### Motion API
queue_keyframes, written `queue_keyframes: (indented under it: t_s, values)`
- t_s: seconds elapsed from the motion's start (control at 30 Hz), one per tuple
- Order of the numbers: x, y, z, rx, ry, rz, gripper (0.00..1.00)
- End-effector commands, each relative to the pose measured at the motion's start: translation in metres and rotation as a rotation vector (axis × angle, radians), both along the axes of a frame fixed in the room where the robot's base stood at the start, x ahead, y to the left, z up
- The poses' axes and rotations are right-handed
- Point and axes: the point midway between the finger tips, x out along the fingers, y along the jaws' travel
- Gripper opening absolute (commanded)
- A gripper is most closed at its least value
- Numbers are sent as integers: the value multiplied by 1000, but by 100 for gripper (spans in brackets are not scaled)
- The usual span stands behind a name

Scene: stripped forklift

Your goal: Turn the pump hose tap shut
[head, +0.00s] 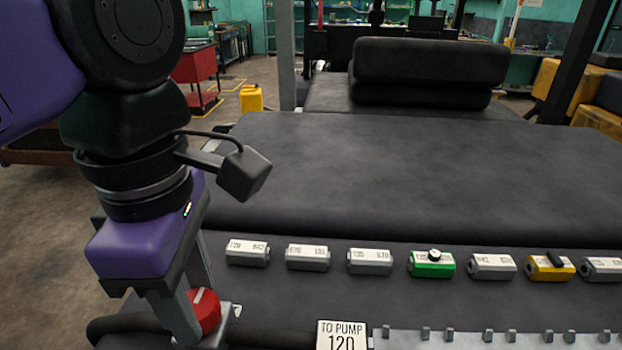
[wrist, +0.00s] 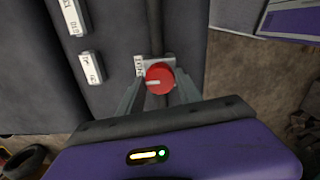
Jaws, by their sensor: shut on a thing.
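The pump hose tap is a round red knob with a white pointer line (head: 206,312), at the lower left of the head view. It also shows in the wrist view (wrist: 160,78), where the white line lies roughly crosswise to the dark hose (wrist: 155,30). My gripper (head: 190,318) reaches down from above with one finger on each side of the knob. In the wrist view the fingers (wrist: 158,88) are shut on the red knob. Part of the knob is hidden behind a finger in the head view.
A white sign reading "TO PUMP 120" (head: 342,335) stands right of the tap. A row of grey, green and yellow labelled blocks (head: 370,261) lies on the dark surface behind. A toothed metal rail (head: 500,340) runs along the front right.

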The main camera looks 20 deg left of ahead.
Motion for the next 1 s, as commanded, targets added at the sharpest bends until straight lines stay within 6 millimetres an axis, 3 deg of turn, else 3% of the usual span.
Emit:
queue_keyframes:
  t_s: [0.2,0.23,0.3,0.33,0.7,1.0]
  values:
    - [1,0,1,3,-2,-1,1]
    - [1,0,1,3,-2,-1,47]
    - [1,0,1,3,-2,-1,61]
    - [0,0,1,3,-2,-1,63]
    - [0,0,5,3,-1,1,63]
    - [1,1,49,4,-2,1,63]
